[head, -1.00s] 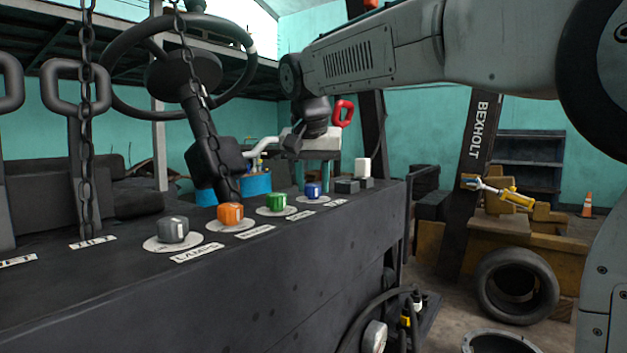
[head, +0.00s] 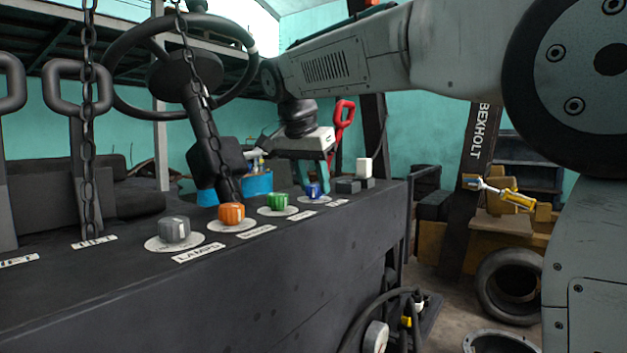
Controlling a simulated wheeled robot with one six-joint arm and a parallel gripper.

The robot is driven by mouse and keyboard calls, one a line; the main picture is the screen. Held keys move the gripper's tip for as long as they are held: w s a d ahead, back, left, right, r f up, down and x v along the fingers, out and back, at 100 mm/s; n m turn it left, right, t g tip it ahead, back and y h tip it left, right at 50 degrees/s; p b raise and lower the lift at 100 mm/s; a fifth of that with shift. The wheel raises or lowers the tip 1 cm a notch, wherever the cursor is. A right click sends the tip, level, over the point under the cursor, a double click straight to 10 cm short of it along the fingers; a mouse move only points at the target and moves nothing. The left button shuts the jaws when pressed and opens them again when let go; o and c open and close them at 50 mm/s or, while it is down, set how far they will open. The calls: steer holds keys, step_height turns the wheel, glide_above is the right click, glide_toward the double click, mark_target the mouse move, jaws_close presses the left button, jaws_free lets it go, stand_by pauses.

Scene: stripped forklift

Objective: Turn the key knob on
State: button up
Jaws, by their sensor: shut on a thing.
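A row of knobs on round white plates runs along the top of the dark console: a grey knob (head: 174,230), an orange knob (head: 231,213), a green knob (head: 277,202) and a blue knob (head: 313,191). The labels by the farther knobs are too small to read, so I cannot tell by name which is the key knob. My gripper (head: 312,187) points down at the far end of the row. Its teal fingers are shut on the blue knob, one on each side. The fingers partly hide the knob, and its pointer direction is unclear.
A steering wheel (head: 117,62) and hanging chain (head: 88,140) stand at the left. Black switches (head: 348,186) and a white block (head: 364,166) sit right of the blue knob. A red handle (head: 344,112) rises behind my gripper. A tire (head: 510,287) lies beyond the console.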

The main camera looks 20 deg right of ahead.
steer(key=o, duration=1)
steer(key=shift+r, duration=0.1)
steer(key=v, duration=0.7)
steer(key=shift+a+r, duration=0.2)
steer(key=shift+r, duration=0.05)
steer(key=shift+s, duration=0.15)
